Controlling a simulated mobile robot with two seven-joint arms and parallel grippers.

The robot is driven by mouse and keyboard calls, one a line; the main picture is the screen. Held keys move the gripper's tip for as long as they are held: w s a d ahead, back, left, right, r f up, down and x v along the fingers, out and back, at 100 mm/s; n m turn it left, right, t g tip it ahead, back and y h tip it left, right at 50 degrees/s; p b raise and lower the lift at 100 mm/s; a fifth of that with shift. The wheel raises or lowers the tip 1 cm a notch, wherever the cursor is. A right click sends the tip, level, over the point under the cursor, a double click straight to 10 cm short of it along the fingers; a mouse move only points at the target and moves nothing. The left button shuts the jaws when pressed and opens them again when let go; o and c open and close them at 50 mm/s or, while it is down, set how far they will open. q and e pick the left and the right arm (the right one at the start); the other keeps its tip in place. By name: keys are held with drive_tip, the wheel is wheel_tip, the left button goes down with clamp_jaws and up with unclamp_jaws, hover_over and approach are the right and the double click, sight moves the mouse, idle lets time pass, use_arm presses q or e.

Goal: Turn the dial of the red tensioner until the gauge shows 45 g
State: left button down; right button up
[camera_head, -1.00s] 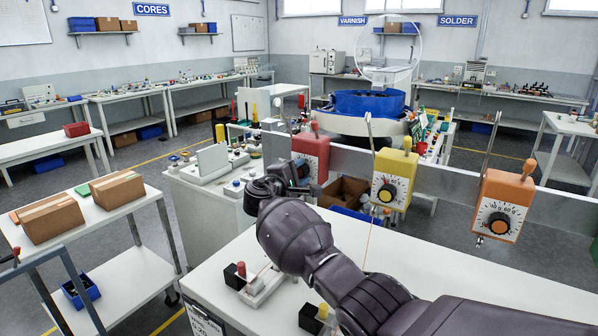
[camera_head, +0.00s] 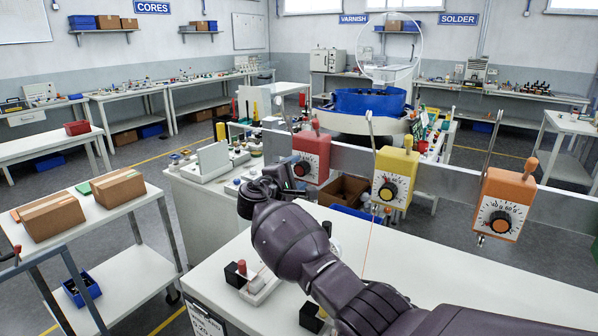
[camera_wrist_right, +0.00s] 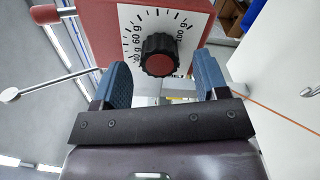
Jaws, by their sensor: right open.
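The red tensioner (camera_head: 316,150) hangs on the grey rail in the head view, with a black dial (camera_head: 302,168) on its white face. In the right wrist view the dial (camera_wrist_right: 160,56) has a red centre and a scale around it with marks such as 60 g and 100 g. The exact reading cannot be told. My right gripper (camera_wrist_right: 162,84) is open, with its two blue fingers either side below the dial and nothing seen held between them. In the head view this gripper (camera_head: 272,180) is just left of and below the dial. My left gripper is out of view.
A yellow tensioner (camera_head: 393,176) and an orange tensioner (camera_head: 502,205) hang farther right on the same rail (camera_head: 448,183). A thin orange wire (camera_head: 368,248) runs down near the yellow one. The white bench top (camera_head: 450,265) is largely clear at right.

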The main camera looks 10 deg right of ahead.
drive_tip(key=v, duration=0.8)
drive_tip(key=shift+s+a, duration=0.2)
drive_tip(key=shift+a, duration=0.1)
